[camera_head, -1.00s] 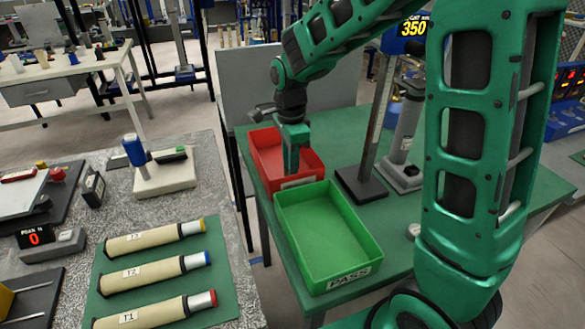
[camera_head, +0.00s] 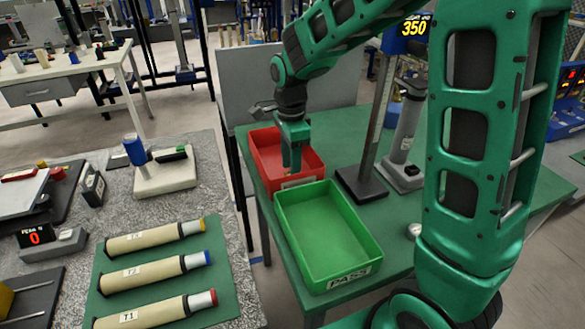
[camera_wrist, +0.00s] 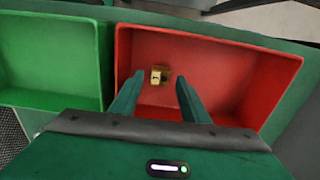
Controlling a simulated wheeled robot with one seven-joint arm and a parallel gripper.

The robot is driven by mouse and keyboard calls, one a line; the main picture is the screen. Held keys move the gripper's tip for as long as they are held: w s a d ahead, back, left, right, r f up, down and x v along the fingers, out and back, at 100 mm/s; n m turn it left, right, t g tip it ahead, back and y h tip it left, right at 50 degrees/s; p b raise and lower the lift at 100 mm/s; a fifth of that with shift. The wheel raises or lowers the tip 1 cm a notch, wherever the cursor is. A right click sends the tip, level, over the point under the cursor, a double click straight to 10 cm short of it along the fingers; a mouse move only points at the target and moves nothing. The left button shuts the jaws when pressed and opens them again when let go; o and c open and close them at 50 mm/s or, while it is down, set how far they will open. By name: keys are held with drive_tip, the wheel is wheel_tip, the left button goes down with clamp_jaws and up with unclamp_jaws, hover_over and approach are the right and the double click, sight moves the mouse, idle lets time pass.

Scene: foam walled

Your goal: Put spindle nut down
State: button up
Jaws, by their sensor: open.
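The spindle nut (camera_wrist: 157,77) is a small brass-coloured piece lying in the red bin (camera_wrist: 285,75). In the wrist view it shows just beyond and between my fingertips, apart from both fingers. My gripper (camera_wrist: 160,82) is open over the red bin, with its fingers pointing down into it. In the head view my gripper (camera_head: 292,170) reaches into the red bin (camera_head: 262,160), and the nut cannot be made out there.
The green bin (camera_head: 325,235), marked PASS, stands beside the red bin and is empty. A stand with a dark base (camera_head: 362,184) is to the right. Three labelled tubes (camera_head: 155,273) lie on the left bench.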

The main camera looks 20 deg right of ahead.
wheel_tip(320, 180, up, 11)
drive_tip(key=shift+f, duration=0.15)
idle(0.5)
drive_tip(key=s+d+f+n, duration=0.1)
drive_tip(key=s+d+n, duration=0.3)
drive_tip(key=s, duration=0.5)
drive_tip(key=s+d+f+n, duration=0.2)
drive_tip(key=s+d+n, duration=0.1)
drive_tip(key=s+d, duration=0.5)
drive_tip(key=s+d+f+n, duration=0.2)
drive_tip(key=s+d+n, duration=0.2)
drive_tip(key=s+d, duration=0.3)
drive_tip(key=shift+s+f+n, duration=0.1)
drive_tip(key=shift+s+n, duration=0.2)
drive_tip(key=shift+s, duration=1.85)
